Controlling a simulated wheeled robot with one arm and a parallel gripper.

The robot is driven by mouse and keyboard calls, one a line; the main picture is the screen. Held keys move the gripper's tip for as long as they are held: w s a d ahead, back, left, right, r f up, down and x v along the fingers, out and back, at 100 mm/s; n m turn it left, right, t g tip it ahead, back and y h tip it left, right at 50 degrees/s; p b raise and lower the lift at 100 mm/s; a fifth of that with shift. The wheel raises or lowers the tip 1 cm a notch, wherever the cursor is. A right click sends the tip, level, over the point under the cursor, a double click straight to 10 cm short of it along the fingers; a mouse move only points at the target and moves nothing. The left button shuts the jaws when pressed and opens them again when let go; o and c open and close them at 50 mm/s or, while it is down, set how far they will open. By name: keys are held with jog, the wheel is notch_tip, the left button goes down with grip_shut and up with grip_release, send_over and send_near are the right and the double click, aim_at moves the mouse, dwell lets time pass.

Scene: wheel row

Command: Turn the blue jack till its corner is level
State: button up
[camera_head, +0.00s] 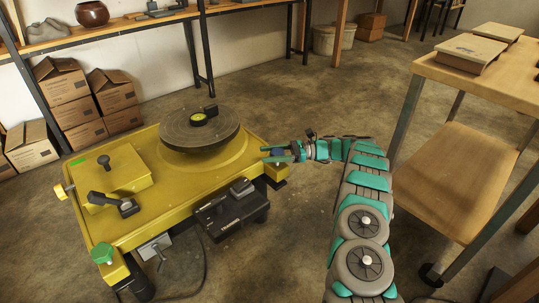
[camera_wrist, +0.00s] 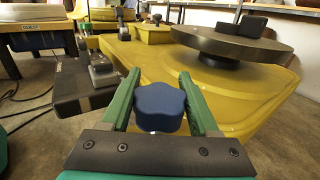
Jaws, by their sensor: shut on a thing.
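The blue jack's lobed knob (camera_wrist: 160,107) sits between the green fingers of my gripper (camera_wrist: 160,100) in the wrist view, and the fingers are shut on its sides. A dark round wheel head (camera_head: 180,138) stands on the frame. A small round level with a yellow-green face (camera_head: 198,119) lies on it; its bubble is too small to read.
A green jack knob (camera_head: 103,252) and a yellow knob (camera_head: 62,191) are at the frame's other corners. A black pedal unit (camera_head: 230,212) stands below the front edge. A wooden table (camera_head: 475,75) stands at right. Cardboard boxes (camera_head: 62,82) are at left.

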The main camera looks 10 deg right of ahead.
jog(key=shift+s+a+r+n+g, duration=0.15)
jog(key=shift+n+g, duration=0.35)
jog(key=shift+g, duration=0.3)
jog(key=o, duration=1.4)
jog(key=shift+c, duration=0.2)
notch_tip(320, 180, up, 4)
jog(key=shift+f, duration=0.2)
jog(key=s+r+b, duration=0.1)
jog(key=s, duration=1.5)
jog(key=shift+d, duration=0.4)
jog(key=shift+r, duration=0.1)
